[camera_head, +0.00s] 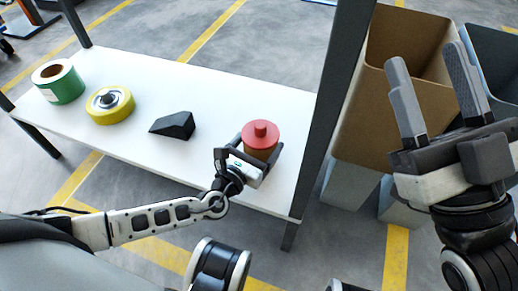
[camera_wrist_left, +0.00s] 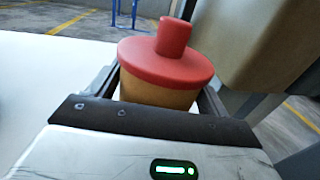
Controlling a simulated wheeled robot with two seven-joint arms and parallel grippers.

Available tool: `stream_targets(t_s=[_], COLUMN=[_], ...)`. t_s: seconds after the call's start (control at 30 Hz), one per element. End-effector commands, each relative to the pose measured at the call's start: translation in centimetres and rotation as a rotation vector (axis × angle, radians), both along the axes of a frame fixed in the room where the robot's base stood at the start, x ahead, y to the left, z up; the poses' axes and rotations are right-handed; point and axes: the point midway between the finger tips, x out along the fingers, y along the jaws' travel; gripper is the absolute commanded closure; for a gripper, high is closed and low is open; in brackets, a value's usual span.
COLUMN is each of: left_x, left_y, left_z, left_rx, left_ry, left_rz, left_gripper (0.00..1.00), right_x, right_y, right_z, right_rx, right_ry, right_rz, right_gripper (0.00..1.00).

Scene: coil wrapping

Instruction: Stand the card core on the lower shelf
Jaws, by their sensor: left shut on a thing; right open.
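The card core (camera_head: 258,154) is a short brown cylinder, capped by a red disc with a knob (camera_head: 261,132). It stands upright at the right end of the white shelf (camera_head: 210,80). My left gripper (camera_head: 260,148) is shut on the core, one finger on each side. In the left wrist view the brown core (camera_wrist_left: 158,94) sits between the fingers under its red cap (camera_wrist_left: 166,62). Its lower end is hidden, so I cannot tell whether it touches the shelf. My right gripper (camera_head: 428,60) is open and empty, at the right, over the bins.
A green roll (camera_head: 59,83), a yellow reel (camera_head: 110,104) and a black wedge (camera_head: 174,125) are on the shelf left of the core. A dark post (camera_head: 330,100) rises just right of it. A brown bin (camera_head: 375,110) and a grey bin (camera_head: 497,65) stand beyond.

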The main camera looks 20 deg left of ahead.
Motion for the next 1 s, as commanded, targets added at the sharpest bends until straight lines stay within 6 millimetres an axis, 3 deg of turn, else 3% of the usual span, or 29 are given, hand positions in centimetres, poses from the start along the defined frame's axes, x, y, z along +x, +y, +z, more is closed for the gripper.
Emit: stream_targets(t_s=[0.13, 0.47, 0.5, 0.53, 1.0], left_x=[0.06, 0.03, 0.00, -0.01, -0.52], left_y=[0.02, 0.02, 0.02, 0.02, 0.05], left_z=[-0.77, -0.98, -0.98, -0.98, -0.77], left_rx=[0.000, 0.001, 0.000, 0.000, 0.000], left_ry=[-0.003, -0.002, -0.002, -0.001, 0.000], left_rz=[0.001, 0.001, 0.001, 0.001, -0.006], left_gripper=[0.45, 0.45, 0.11, 0.02, 0.00], right_x=[-0.65, -0.63, -0.63, -0.63, -0.61], right_y=[0.16, 0.14, 0.14, 0.14, 0.15], right_z=[0.76, 0.84, 0.83, 0.83, 0.81], right_rx=[-0.021, -0.021, -0.021, -0.020, -0.020], right_ry=[-0.099, -0.095, -0.095, -0.095, -0.093], right_rz=[-0.004, -0.004, -0.004, -0.003, -0.003], right_gripper=[0.51, 0.51, 0.51, 0.51, 0.51])
